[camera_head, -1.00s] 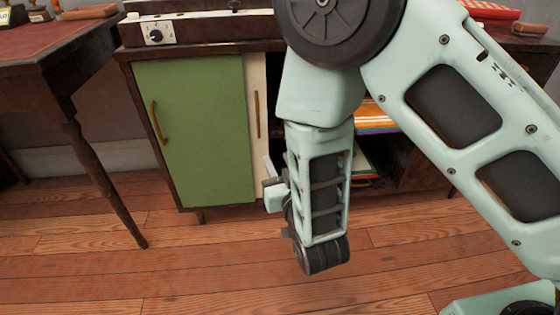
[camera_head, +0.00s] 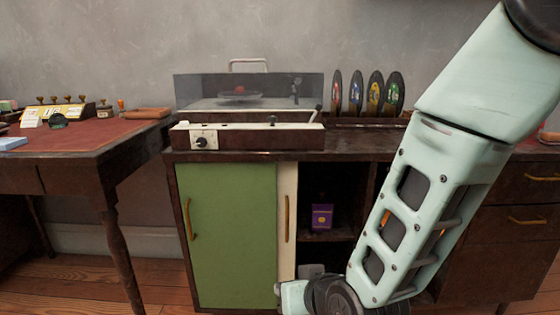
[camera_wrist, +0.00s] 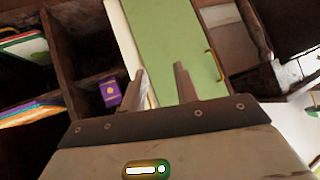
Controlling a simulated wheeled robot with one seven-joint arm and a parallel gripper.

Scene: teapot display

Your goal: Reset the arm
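My gripper (camera_wrist: 159,68) shows in the wrist view with its two dark fingers apart and nothing between them. Behind the fingers are the cabinet's green door (camera_wrist: 185,40) and pale door edge. In the head view my pale green arm (camera_head: 420,215) hangs down on the right, in front of the cabinet. Its lower end is at the bottom edge of the picture, and the fingers cannot be made out there.
The cabinet (camera_head: 350,143) carries a record player (camera_head: 250,138) and a rack of several records (camera_head: 375,93). A purple box (camera_head: 322,216) sits in its open compartment, also seen in the wrist view (camera_wrist: 110,92). A red-topped desk (camera_head: 75,140) stands left.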

